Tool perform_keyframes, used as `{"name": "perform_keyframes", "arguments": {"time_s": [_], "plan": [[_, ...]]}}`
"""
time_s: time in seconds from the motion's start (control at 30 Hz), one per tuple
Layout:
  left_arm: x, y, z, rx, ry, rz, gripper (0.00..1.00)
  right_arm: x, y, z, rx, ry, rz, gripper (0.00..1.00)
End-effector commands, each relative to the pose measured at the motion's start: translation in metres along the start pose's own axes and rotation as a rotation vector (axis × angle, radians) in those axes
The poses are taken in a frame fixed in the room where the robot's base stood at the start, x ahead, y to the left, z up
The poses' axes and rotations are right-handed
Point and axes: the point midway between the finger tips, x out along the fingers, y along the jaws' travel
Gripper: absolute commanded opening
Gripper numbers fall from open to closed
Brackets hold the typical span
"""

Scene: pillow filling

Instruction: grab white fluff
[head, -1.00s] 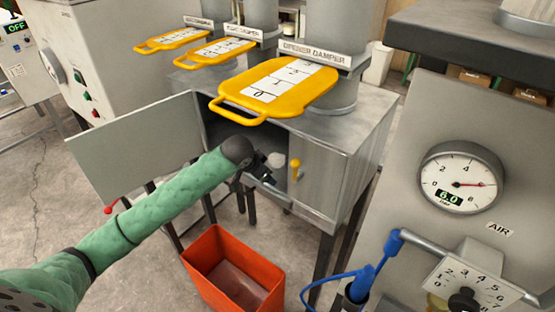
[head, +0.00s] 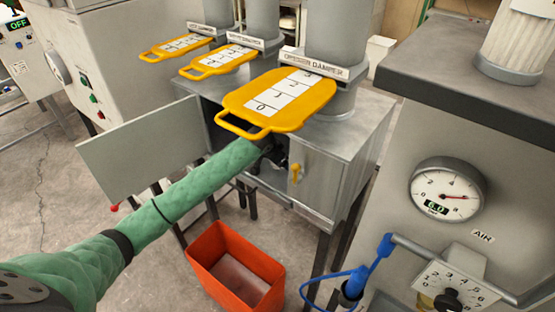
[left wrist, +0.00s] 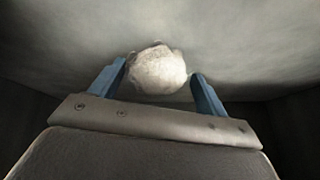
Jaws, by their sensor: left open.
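The white fluff (left wrist: 158,70) is a rough round ball in the left wrist view. It lies against a grey surface inside the cabinet, between and slightly beyond the blue fingertips. My left gripper (left wrist: 158,78) is open, with one finger on each side of the fluff; I cannot tell whether they touch it. In the head view my green left arm (head: 180,200) reaches into the open metal cabinet (head: 330,175) under the dampers, and the fluff and most of the gripper are hidden there. My right gripper is not in view.
The cabinet door (head: 140,150) stands open at the left. An empty-looking orange bin (head: 215,240) stands on the floor below. An air panel with a gauge (head: 446,192) is at the right.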

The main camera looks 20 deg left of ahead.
Motion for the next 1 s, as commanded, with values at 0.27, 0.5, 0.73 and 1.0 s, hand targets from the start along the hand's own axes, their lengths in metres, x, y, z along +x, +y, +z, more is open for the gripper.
{"name": "perform_keyframes", "arguments": {"time_s": [0.27, 0.5, 0.73, 1.0], "plan": [[0.0026, 0.0002, 0.0009, 0.0, -0.001, 0.0, 0.76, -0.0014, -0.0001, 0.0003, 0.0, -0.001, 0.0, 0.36], [0.0024, 0.0002, 0.0009, 0.0, 0.0, 0.0, 0.35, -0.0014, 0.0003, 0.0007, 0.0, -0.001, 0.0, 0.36], [0.0022, 0.0002, 0.0008, 0.0, 0.0, 0.0, 0.28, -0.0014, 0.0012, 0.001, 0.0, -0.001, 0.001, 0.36], [0.0026, 0.0002, 0.0008, 0.0, 0.001, 0.0, 0.28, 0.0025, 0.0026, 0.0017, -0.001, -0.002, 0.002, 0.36]]}}
